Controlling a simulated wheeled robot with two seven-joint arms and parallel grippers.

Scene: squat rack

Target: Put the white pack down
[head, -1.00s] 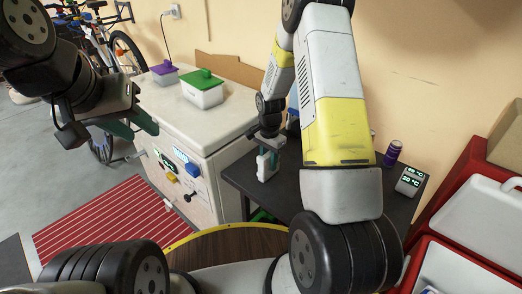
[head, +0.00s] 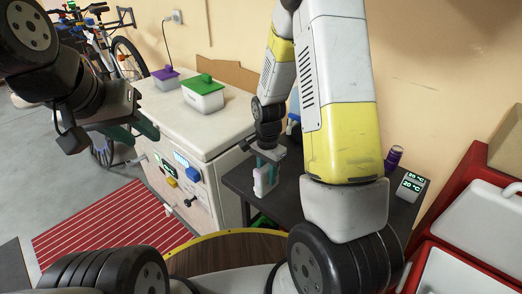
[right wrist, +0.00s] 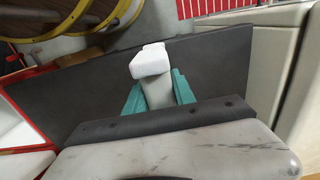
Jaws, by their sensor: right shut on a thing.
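The white pack (head: 263,182) is held in my right gripper (head: 267,160), upright over the left part of the dark table (head: 236,182). In the right wrist view the pack (right wrist: 152,62) sits between the teal fingers (right wrist: 158,92), which are shut on it. The dark tabletop (right wrist: 215,75) lies beyond it there. I cannot tell whether the pack's lower end touches the table. My left gripper (head: 138,138) is empty, with its teal fingers apart, in front of the white cabinet. My right arm hides the middle of the table.
A white cabinet (head: 225,130) with a green-lidded box (head: 203,96) and a purple-lidded box (head: 165,79) stands left of the table. Red-and-white containers (head: 470,205) stand at right.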

